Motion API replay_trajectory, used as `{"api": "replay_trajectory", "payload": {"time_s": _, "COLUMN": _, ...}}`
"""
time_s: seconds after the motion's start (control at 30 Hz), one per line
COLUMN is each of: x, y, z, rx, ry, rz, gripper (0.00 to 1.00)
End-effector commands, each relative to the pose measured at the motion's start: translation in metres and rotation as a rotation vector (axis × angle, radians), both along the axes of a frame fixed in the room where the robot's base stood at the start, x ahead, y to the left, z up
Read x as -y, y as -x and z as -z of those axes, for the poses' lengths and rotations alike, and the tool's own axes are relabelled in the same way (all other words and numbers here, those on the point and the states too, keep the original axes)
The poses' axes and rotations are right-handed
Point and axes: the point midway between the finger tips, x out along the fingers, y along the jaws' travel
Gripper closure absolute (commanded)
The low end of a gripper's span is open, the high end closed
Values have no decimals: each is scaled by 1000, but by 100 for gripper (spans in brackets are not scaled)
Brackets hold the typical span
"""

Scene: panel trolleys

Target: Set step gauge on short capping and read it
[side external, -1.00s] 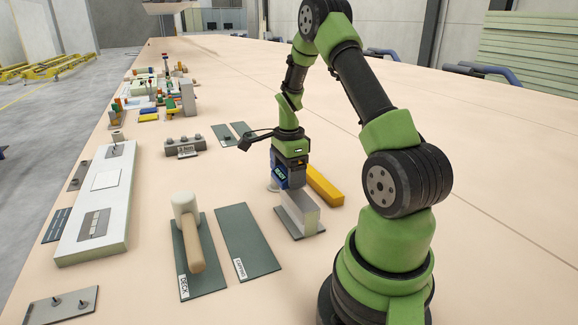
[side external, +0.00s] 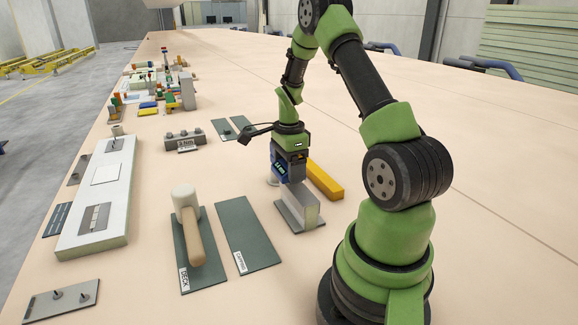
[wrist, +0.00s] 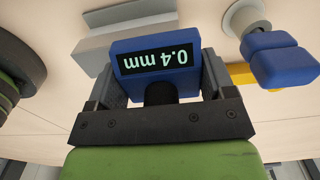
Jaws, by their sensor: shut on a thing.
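My gripper (side external: 290,163) is shut on the blue step gauge (side external: 280,168). The gauge sits low over the short capping (side external: 303,206), a pale grey piece standing on a small plate, and appears to rest on its top. In the wrist view the gauge (wrist: 117,48) is between the two fingers (wrist: 155,76). Its dark display shows 0.4 mm, upside down in the picture. Part of the capping (wrist: 95,52) shows behind the gauge. The contact line under the gauge is hidden.
A yellow bar (side external: 325,180) lies right of the capping. A mallet (side external: 187,222) lies on the green DECK plate (side external: 207,277). Another green plate (side external: 247,238) lies between it and the capping. A white panel (side external: 107,220) lies at left. The table's right side is clear.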

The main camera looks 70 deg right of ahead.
Motion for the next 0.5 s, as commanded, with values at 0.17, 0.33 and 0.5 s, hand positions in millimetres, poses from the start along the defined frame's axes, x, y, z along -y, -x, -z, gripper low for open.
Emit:
{"api": "replay_trajectory", "payload": {"time_s": 0.17, "x": 0, "y": 0, "z": 3, "rx": 0, "ry": 0, "rz": 0, "gripper": 67}}
{"api": "replay_trajectory", "payload": {"time_s": 0.33, "x": 0, "y": 0, "z": 7, "rx": -1, "ry": -1, "rz": 0, "gripper": 67}}
{"api": "replay_trajectory", "payload": {"time_s": 0.5, "x": 0, "y": 0, "z": 11, "rx": 0, "ry": 0, "rz": -1, "gripper": 67}}
